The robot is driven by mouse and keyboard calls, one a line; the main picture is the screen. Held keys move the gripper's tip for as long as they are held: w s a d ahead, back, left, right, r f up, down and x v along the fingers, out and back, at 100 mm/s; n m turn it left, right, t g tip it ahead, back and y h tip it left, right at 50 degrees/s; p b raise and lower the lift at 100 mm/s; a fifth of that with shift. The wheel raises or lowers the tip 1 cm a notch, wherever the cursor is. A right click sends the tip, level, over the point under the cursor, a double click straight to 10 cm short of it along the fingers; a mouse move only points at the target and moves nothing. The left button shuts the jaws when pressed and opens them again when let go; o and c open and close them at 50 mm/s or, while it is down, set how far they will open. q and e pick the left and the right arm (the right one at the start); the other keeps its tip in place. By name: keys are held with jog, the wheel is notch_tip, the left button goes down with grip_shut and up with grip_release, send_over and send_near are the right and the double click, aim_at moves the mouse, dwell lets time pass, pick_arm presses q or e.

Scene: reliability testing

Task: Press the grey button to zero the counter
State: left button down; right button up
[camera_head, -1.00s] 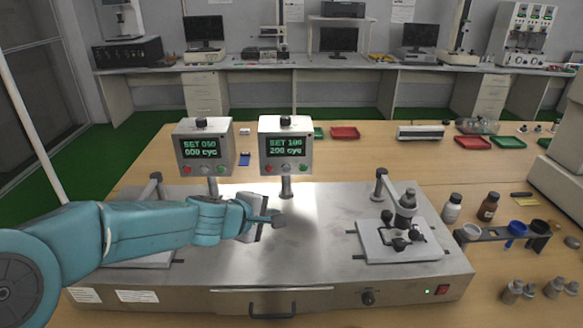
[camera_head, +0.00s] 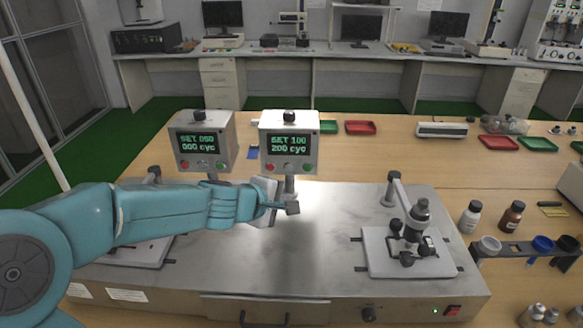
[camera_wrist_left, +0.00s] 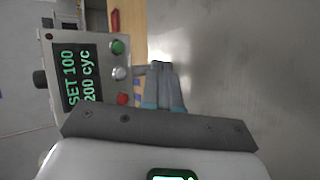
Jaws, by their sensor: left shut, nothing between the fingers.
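The right counter box (camera_head: 288,130) reads SET 100, 200 cyc, and stands on a post. On its front are a red button, a grey button (camera_head: 289,169) and a green button. In the left wrist view the grey button (camera_wrist_left: 119,73) sits between green and red. The left counter box (camera_head: 203,122) reads SET 050, 000 cyc. My left gripper (camera_head: 293,207) is shut and empty, in front of the right box's post and below its buttons, apart from the grey button. Its fingers also show in the left wrist view (camera_wrist_left: 163,72). My right gripper is not in view.
The steel machine top (camera_head: 310,250) is clear in the middle. A clamp fixture on a plate (camera_head: 385,262) stands at its right. Bottles (camera_head: 469,217) and a cup rack (camera_head: 520,248) are further right. Red and green trays (camera_head: 361,128) lie behind the boxes.

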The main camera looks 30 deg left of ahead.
aim_at(289, 168)
pick_arm(q)
jog(key=w+a+p, duration=0.4)
jog(key=w, duration=0.3)
jog(key=shift+a, duration=0.35)
jog(key=shift+w, duration=0.2)
jog(key=shift+s, duration=0.1)
dwell(1.7)
jog(key=shift+w+a, duration=0.2)
jog(key=shift+w, duration=0.2)
